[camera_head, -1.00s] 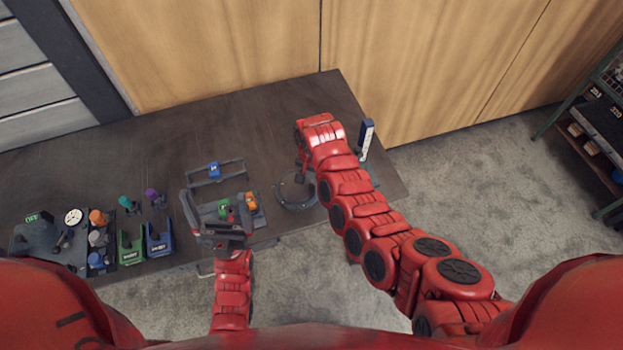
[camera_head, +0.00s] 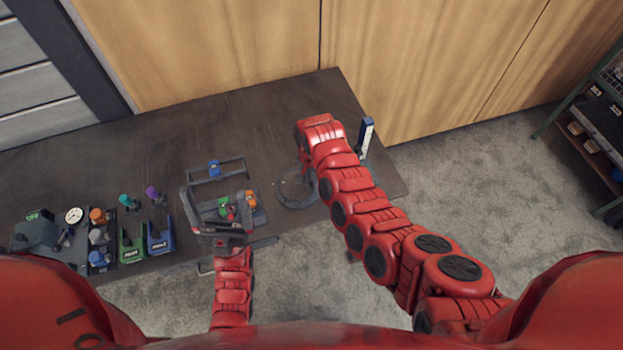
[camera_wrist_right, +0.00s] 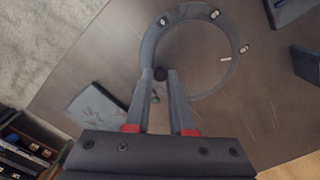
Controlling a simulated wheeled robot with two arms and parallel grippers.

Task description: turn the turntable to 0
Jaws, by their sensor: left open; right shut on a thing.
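The turntable (camera_head: 282,203) is a dark round ring on the table, to the right of the frame with the coloured parts. In the right wrist view the turntable (camera_wrist_right: 236,72) shows as a grey ring with several small pale marks on its rim. My right gripper (camera_wrist_right: 160,78) reaches the near side of the ring and is shut on a small dark knob (camera_wrist_right: 160,74) there. In the head view my right arm hides this grip. My left gripper (camera_head: 217,222) is open, over the front of the table by the frame. The numbers on the ring are too small to read.
Green and blue holders (camera_head: 160,238), coloured knobs and a box with a dial (camera_head: 73,215) stand on the left. A blue and white upright (camera_head: 365,136) stands near the table's right edge. The back of the table is clear.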

